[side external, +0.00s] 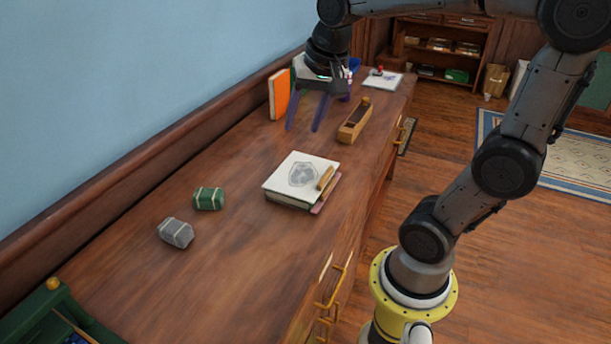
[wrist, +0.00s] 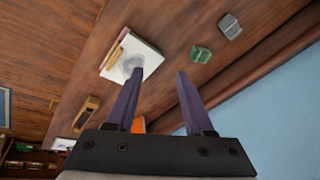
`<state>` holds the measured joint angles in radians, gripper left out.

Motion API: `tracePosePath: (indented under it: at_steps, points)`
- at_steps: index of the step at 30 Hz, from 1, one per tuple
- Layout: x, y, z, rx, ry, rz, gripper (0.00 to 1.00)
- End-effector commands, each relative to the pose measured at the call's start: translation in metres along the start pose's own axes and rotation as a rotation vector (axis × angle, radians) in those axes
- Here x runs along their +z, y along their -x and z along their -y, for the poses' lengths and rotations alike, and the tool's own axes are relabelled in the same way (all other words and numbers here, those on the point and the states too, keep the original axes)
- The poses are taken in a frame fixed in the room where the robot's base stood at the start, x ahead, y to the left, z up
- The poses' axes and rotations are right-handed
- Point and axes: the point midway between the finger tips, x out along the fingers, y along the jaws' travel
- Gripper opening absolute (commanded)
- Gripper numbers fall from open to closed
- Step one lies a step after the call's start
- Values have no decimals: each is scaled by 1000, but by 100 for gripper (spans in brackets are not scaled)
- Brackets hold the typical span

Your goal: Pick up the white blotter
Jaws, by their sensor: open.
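A flat white pad with a grey emblem (side external: 290,172) lies on a dark stack on the wooden desk. It also shows in the wrist view (wrist: 148,52), above the left finger's tip. A second white sheet (side external: 375,84) lies at the desk's far end, with small dark and red items on it. I cannot tell for sure which one is the blotter. My gripper (side external: 303,128) is open and empty, with purple fingers pointing down above the desk, beyond the pad and apart from it. In the wrist view its fingers (wrist: 158,75) are spread with nothing between them.
A wooden stick (side external: 326,178) lies on the pad's right side. An orange book (side external: 279,94) stands upright near the wall. Green (side external: 208,198) and grey (side external: 176,232) bundles lie nearer the camera. The near desk is mostly clear.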

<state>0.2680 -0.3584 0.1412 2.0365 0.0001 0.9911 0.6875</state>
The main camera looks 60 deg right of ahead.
Motion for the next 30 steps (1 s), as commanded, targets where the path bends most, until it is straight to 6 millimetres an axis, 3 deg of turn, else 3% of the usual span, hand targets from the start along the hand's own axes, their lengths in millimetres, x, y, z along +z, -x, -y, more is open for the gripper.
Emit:
tracePosePath:
  at_steps: [1,6,11,16,20,30]
  points:
    - [-23,-15,-4,42,-98,22,52]
    - [-85,-64,-36,159,-383,83,52]
    - [-117,-106,-80,239,-530,141,52]
    - [-121,-127,-112,283,-605,186,52]
    - [-119,-136,-118,285,-614,186,52]
    - [-103,-192,-129,285,-610,187,52]
